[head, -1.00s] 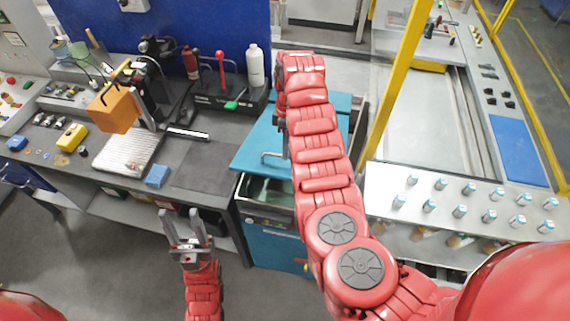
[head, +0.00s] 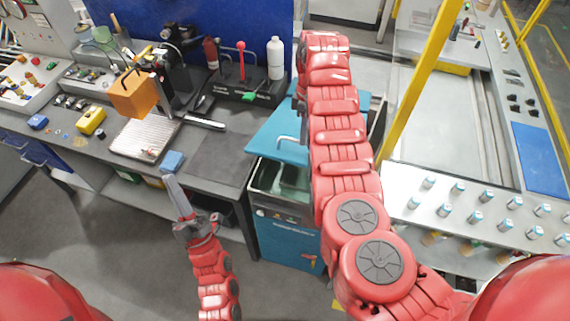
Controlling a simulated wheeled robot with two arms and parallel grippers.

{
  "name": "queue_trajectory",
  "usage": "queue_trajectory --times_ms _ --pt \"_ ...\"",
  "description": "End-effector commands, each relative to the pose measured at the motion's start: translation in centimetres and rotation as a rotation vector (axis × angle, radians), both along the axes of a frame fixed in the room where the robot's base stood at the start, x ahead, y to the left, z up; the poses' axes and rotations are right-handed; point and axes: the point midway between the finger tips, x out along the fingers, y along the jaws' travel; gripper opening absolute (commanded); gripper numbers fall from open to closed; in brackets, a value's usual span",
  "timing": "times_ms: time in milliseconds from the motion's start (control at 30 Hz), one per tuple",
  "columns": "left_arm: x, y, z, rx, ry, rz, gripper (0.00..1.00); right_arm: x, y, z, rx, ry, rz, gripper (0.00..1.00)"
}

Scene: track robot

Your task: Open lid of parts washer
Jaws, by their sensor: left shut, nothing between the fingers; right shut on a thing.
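The parts washer (head: 285,238) is a teal cabinet in the middle of the head view. Its teal lid (head: 268,138) is raised at the front, and part of the grey basin (head: 277,180) shows below it. My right gripper (head: 303,128) is at the lid's metal handle (head: 283,140) and shut on it; its fingers are mostly hidden by my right arm, which also covers the lid's right part. My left gripper (head: 172,185) is shut and empty, in front of the workbench and left of the washer.
The grey workbench (head: 215,150) on the left carries an orange block (head: 131,93), a blue block (head: 173,161) and a white bottle (head: 275,58). A yellow post (head: 420,85) and a tray of several small cylinders (head: 405,195) stand to the right. Floor is clear before the bench.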

Motion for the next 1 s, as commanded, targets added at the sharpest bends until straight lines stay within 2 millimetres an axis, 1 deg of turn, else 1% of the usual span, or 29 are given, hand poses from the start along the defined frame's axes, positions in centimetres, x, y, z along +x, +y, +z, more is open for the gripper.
queue_trajectory --times_ms 33,67,100,167,200,233,267,300,367,400,467,500,567,600,700,800,900,1000 --pt "1.2 1.1 -2.3 -0.133 0.07 -0.061 0.0 0.5 -0.6 0.0 -0.006 -0.019 -0.011 0.0" --pt "1.9 1.6 -3.8 -0.226 0.11 -0.104 0.0 0.5 -0.6 0.0 -0.006 -0.019 -0.011 0.0" --pt "2.8 2.1 -6.0 -0.351 0.159 -0.163 0.0 0.5 -0.6 0.0 -0.006 -0.019 -0.011 0.0" --pt "3.9 2.2 -9.3 -0.547 0.222 -0.252 0.0 0.5 -0.6 0.0 -0.006 -0.019 -0.011 0.0" --pt "4.4 1.9 -11.5 -0.681 0.258 -0.314 0.0 0.5 -0.6 0.0 -0.006 -0.019 -0.011 0.0" --pt "4.8 1.4 -13.2 -0.782 0.283 -0.361 0.0 0.5 -0.6 0.0 -0.006 -0.019 -0.011 0.0" --pt "5.0 0.8 -14.7 -0.886 0.301 -0.407 0.0 0.5 -0.6 0.0 -0.006 -0.019 -0.011 0.0" --pt "5.3 -0.3 -16.5 -1.024 0.321 -0.473 0.0 0.5 -0.6 0.0 -0.006 -0.019 -0.011 0.0" --pt "5.6 -2.3 -18.8 -1.232 0.339 -0.572 0.0 0.6 -0.6 0.0 -0.007 -0.02 -0.011 0.0" --pt "5.6 -4.0 -20.0 -1.37 0.349 -0.639 0.0 0.6 -0.6 0.0 -0.007 -0.02 -0.011 0.0" --pt "5.5 -6.8 -21.5 -1.575 0.358 -0.741 0.0 0.6 -0.6 0.0 -0.007 -0.02 -0.011 0.0" --pt "5.3 -8.7 -21.9 -1.7 0.359 -0.808 0.0 0.5 -0.6 0.0 -0.007 -0.02 -0.012 0.0" --pt "5.1 -11.4 -21.8 -1.873 0.349 -0.905 0.0 0.6 -0.6 0.0 -0.007 -0.02 -0.012 0.0" --pt "4.9 -13.0 -21.5 -1.975 0.346 -0.967 0.0 0.6 -0.6 0.0 -0.007 -0.02 -0.012 0.0" --pt "4.3 -16.4 -20.5 -2.184 0.335 -1.096 0.0 0.6 -0.6 0.0 -0.007 -0.02 -0.012 0.0" --pt "3.7 -18.5 -19.2 -2.317 0.329 -1.189 0.0 0.6 -0.6 0.0 -0.007 -0.02 -0.012 0.0" --pt "3.5 -19.6 -18.3 -2.385 0.322 -1.241 0.0 0.5 -0.6 0.0 -0.006 -0.019 -0.012 0.0" --pt "3.9 -20.2 -18.0 -2.409 0.323 -1.262 0.0 0.5 -0.6 0.0 -0.006 -0.019 -0.012 0.0"
